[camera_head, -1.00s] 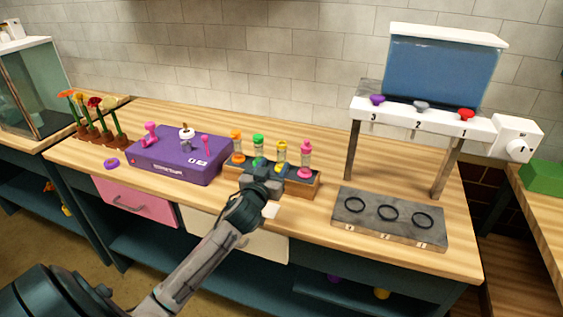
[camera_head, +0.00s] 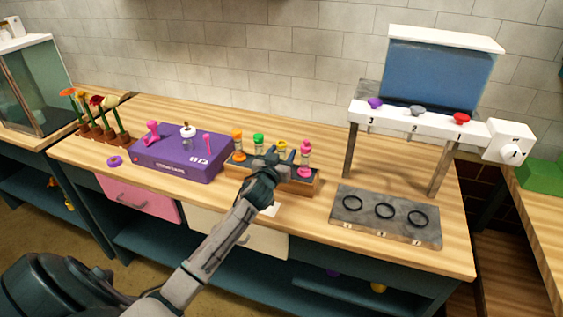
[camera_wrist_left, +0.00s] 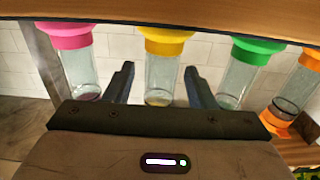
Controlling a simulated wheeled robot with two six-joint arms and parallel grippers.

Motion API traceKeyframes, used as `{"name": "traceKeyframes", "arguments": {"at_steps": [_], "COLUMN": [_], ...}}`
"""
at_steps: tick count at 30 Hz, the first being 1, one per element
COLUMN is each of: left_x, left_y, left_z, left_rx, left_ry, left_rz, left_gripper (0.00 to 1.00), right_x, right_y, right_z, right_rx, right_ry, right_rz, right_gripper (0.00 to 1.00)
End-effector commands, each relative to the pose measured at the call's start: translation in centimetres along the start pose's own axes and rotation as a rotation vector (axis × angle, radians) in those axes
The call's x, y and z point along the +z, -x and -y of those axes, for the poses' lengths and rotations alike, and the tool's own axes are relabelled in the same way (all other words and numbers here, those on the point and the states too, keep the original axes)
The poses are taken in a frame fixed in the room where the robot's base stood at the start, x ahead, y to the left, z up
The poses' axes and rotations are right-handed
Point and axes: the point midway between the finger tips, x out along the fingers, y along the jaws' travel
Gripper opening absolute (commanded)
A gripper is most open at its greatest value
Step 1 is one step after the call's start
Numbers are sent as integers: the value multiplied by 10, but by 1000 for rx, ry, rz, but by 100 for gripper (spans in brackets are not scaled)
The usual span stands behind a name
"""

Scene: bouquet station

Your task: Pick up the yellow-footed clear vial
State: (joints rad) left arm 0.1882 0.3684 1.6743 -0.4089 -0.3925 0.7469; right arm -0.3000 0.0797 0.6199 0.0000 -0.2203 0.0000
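The yellow-footed clear vial (camera_head: 281,145) stands in a wooden rack (camera_head: 300,184), with green and orange vials to its left and a pink one to its right. In the head view my left gripper (camera_head: 279,155) is in front of it and hides most of it. In the left wrist view, which looks upside down, the vial's clear tube (camera_wrist_left: 161,78) shows between the two open fingers (camera_wrist_left: 160,85), with a gap on each side. Its yellow foot (camera_wrist_left: 166,36) is near the wood edge. My right gripper is not in view.
The pink vial (camera_wrist_left: 80,70) and green vial (camera_wrist_left: 240,78) stand close outside the fingers. A purple box (camera_head: 180,160) is left of the rack. A grey plate with rings (camera_head: 385,221) lies to the right, below a stand with a blue tank (camera_head: 440,75).

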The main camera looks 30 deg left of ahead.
Motion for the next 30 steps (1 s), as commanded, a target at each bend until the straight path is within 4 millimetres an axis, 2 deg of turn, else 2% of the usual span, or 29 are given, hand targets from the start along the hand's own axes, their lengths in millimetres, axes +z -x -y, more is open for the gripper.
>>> {"name": "traceKeyframes", "arguments": {"at_steps": [1, 7, 18, 26, 27, 30], "left_x": [0, 0, -4, -32, -37, -34], "left_y": [0, 0, 0, 0, 2, 25], "left_z": [0, 0, 0, 0, -1, -5], "left_rx": [0, 0, 0, 0, 2, 2], "left_ry": [0, 0, 0, 0, 0, -2], "left_rz": [0, 0, -3, -7, -6, -2], "left_gripper": [40, 0, 0, 0, 0, 0], "right_x": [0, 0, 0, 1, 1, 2], "right_y": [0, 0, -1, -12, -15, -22], "right_z": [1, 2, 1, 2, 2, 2], "right_rx": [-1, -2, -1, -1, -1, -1], "right_ry": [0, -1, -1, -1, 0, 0], "right_rz": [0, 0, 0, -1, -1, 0], "right_gripper": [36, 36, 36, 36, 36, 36]}}
